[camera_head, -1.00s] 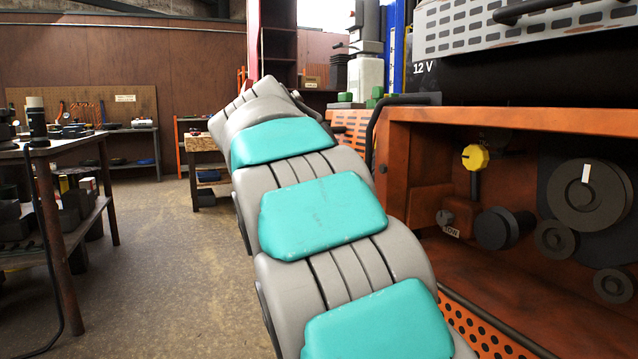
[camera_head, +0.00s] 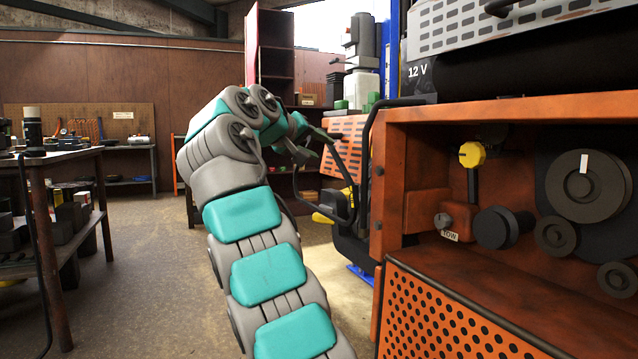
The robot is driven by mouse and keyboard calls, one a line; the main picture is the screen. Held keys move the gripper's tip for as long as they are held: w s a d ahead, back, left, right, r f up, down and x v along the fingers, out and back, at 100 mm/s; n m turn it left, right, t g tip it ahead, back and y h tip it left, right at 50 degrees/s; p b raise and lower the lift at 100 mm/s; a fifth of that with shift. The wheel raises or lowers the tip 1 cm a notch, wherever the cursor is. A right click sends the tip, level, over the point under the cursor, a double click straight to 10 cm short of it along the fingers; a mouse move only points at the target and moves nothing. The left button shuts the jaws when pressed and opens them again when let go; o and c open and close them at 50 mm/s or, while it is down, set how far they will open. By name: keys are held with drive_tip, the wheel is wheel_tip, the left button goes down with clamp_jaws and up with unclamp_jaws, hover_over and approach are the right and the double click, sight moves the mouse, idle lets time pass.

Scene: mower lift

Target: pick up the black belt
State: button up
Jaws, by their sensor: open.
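A yellow knob (camera_head: 472,154) and a round black part (camera_head: 503,228) stick out in the bay. A perforated orange panel (camera_head: 440,315) lies below it. A workbench (camera_head: 75,155) with a hanging black cable stands left. The floor between is clear.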

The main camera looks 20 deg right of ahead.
sight(332, 150)
drive_tip(key=x, duration=0.2)
drive_tip(key=p+x, duration=0.1)
drive_tip(key=x, duration=0.3)
drive_tip(key=shift+w+d+r, duration=0.15)
drive_tip(key=shift+d+r, duration=0.15)
drive_tip(key=shift+c, duration=0.3)
clamp_jaws()
idle(0.8)
